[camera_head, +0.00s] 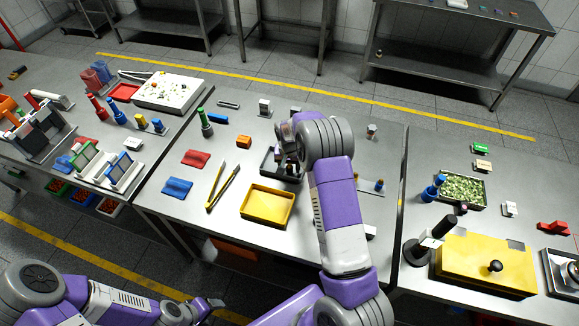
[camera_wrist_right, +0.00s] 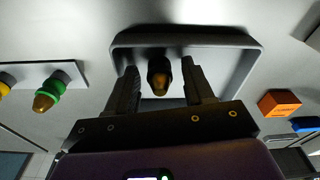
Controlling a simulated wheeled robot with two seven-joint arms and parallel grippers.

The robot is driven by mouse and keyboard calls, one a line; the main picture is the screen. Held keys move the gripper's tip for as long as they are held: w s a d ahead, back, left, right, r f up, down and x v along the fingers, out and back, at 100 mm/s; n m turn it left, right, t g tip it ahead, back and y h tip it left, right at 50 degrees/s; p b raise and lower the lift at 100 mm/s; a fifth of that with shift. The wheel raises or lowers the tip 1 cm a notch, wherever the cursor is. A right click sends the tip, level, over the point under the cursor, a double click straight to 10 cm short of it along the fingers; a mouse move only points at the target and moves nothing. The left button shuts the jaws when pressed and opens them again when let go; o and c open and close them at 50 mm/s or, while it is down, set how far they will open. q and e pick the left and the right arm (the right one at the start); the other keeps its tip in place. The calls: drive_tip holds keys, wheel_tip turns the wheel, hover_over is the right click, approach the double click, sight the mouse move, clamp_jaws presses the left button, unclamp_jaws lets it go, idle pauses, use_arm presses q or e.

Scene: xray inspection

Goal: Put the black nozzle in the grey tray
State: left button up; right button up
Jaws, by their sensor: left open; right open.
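The grey tray (camera_wrist_right: 246,68) fills the upper middle of the right wrist view. In the head view the tray (camera_head: 266,166) is dark and partly covered by my right arm. The black nozzle (camera_wrist_right: 158,68), dark with a brass-coloured tip, shows within the tray's outline, between the fingers of my right gripper (camera_wrist_right: 160,88). The fingers are open, with a gap on each side of the nozzle. In the head view my right gripper (camera_head: 289,165) is over the tray and the nozzle cannot be made out. My left gripper (camera_head: 214,303) is open and empty, low in front of the table.
A rack holds a green nozzle (camera_wrist_right: 47,93) and a yellow one (camera_wrist_right: 7,81). An orange block (camera_wrist_right: 279,102) lies beside the tray. A yellow tray (camera_head: 267,206), tongs (camera_head: 223,187) and red (camera_head: 196,158) and blue (camera_head: 177,187) cloths lie near the front.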

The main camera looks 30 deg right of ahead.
wheel_tip(320, 180, up, 11)
drive_tip(key=s, duration=0.1)
drive_tip(key=shift+a+r+p, duration=0.2)
drive_tip(key=shift+a+p, duration=0.1)
drive_tip(key=shift+a, duration=0.15)
